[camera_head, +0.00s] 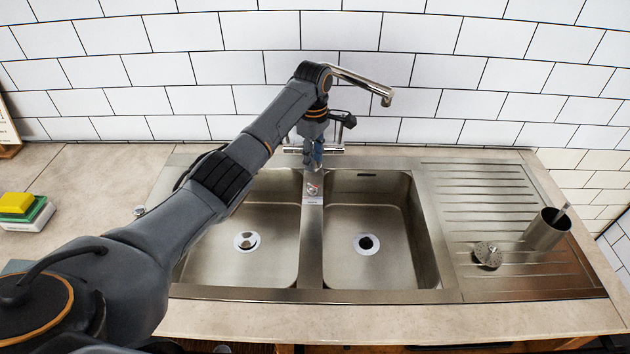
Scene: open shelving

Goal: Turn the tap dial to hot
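The chrome tap's spout (365,84) reaches to the right behind the sink, partly hidden by my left arm. Short chrome parts of the tap (346,122) show beside my wrist. My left gripper (314,160) points down in front of the tap base, at the back end of the divider between the bowls. Its fingers are small and overlap the tap parts, so I cannot tell whether they are open or touching anything. A small round metal piece with a red mark (312,188) sits on the divider just below the fingers; I cannot tell if it is the dial. My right gripper is out of view.
The steel sink has a left bowl (265,215) and a right bowl (385,205), both empty. A metal cup (547,229) and a strainer (488,254) stand on the drainboard (475,190). Sponges (22,208) lie at the far left. A white tiled wall stands close behind.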

